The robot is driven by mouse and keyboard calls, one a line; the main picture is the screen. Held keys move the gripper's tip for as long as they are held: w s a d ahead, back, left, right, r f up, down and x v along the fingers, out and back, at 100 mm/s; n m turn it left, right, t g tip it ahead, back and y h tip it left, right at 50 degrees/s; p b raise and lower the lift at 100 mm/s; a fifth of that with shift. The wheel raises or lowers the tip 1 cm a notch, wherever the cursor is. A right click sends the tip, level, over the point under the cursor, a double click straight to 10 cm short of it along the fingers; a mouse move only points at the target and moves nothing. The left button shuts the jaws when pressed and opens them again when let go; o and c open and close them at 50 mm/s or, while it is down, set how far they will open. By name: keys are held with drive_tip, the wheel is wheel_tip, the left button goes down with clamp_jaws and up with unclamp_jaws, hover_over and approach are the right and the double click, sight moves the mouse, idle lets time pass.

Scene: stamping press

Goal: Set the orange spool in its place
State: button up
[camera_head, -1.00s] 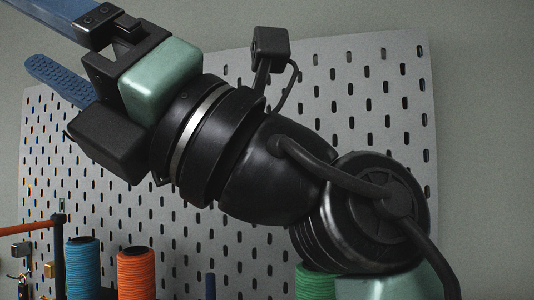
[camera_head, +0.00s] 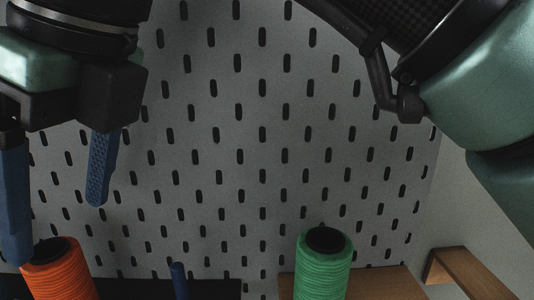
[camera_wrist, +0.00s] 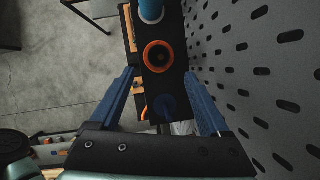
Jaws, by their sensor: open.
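The orange spool (camera_head: 62,275) stands upright at the lower left of the head view, its lower part cut off. In the wrist view its round top with a dark centre (camera_wrist: 147,58) lies just beyond the fingertips. My gripper (camera_head: 56,232) points down, open and empty, with blue fingers apart above the spool. In the wrist view the gripper (camera_wrist: 160,72) has its fingers to either side, and the spool appears between and slightly beyond their tips. A bare dark blue peg (camera_head: 179,280) stands to the right of the orange spool; it also shows in the wrist view (camera_wrist: 165,108).
A green spool (camera_head: 323,265) stands right of the peg. A blue spool (camera_wrist: 151,10) is beyond the orange one on the black shelf (camera_wrist: 180,35). The grey perforated panel (camera_head: 240,150) rises close behind. A wooden shelf (camera_head: 470,273) is at the right.

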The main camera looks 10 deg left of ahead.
sight(62, 248)
drive_tip(key=shift+f+b, duration=0.3)
drive_tip(key=shift+f, duration=0.25)
drive_tip(key=b+x, duration=0.4)
drive_tip(key=x, duration=0.2)
drive_tip(key=shift+s+f, duration=0.1)
drive_tip(key=shift+f, duration=0.05)
drive_tip(key=shift+a, duration=0.1)
drive_tip(key=c, duration=1.2)
wheel_tip(62, 248, up, 13)
drive_tip(key=p, duration=1.1)
drive_tip(key=shift+s+p, duration=0.15)
drive_tip(key=shift+p, duration=0.25)
clamp_jaws()
drive_tip(key=shift+w+r+p, duration=0.2)
drive_tip(key=shift+w+p, duration=0.05)
drive_tip(key=shift+p, duration=0.25)
drive_tip(key=shift+w+f, duration=0.1)
drive_tip(key=shift+f, duration=0.05)
drive_tip(key=shift+f+b, duration=0.6)
drive_tip(key=shift+f, duration=0.15)
drive_tip(key=shift+f, duration=0.2)
drive_tip(key=shift+f+b, duration=3.3)
drive_tip(key=shift+f, duration=1)
